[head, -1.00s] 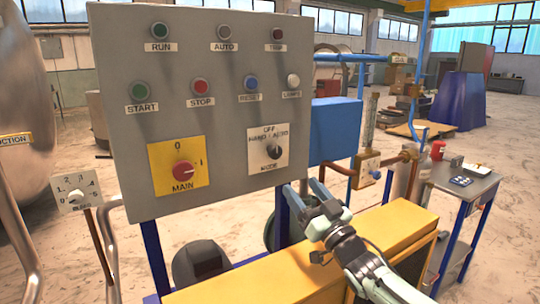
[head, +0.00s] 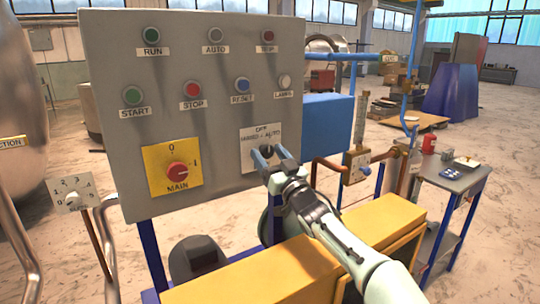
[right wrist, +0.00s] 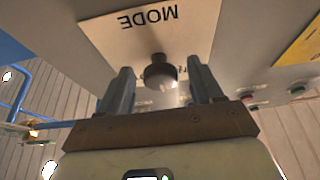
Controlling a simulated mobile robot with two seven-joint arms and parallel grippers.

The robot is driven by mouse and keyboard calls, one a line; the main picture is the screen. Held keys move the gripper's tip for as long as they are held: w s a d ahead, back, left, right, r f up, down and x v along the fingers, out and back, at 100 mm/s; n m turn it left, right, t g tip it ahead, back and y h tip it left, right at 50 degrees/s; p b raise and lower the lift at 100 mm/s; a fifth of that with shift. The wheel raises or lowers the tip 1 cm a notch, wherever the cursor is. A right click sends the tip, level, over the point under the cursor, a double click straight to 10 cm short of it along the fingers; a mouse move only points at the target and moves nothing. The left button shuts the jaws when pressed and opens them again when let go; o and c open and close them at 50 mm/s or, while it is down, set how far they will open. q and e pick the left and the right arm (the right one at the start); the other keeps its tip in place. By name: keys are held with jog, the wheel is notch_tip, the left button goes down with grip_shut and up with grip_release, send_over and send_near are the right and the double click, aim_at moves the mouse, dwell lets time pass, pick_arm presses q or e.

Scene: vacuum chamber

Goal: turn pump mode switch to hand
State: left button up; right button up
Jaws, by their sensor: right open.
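The pump mode switch (head: 267,151) is a dark round knob on a white plate (head: 249,135) labelled OFF, HAND and AUTO, at the lower right of the grey control panel (head: 215,110). My right gripper (head: 268,156) is at the plate in the head view, partly covering it and its lower label. In the right wrist view the dark knob (right wrist: 160,72) shows between the two open fingers (right wrist: 160,88), with a gap on each side. The fingers seem not to touch it. Which way the knob points is hard to tell. My left gripper is not in view.
The red MAIN switch (head: 177,171) on its yellow plate sits left of the mode switch. Lamps and push buttons such as STOP (head: 192,89) are above. A yellow cabinet (head: 240,272) lies below the panel, and a blue box (head: 327,119) is at its right edge.

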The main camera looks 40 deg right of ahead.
jog(key=c, duration=1.1)
jog(key=shift+o, duration=0.2)
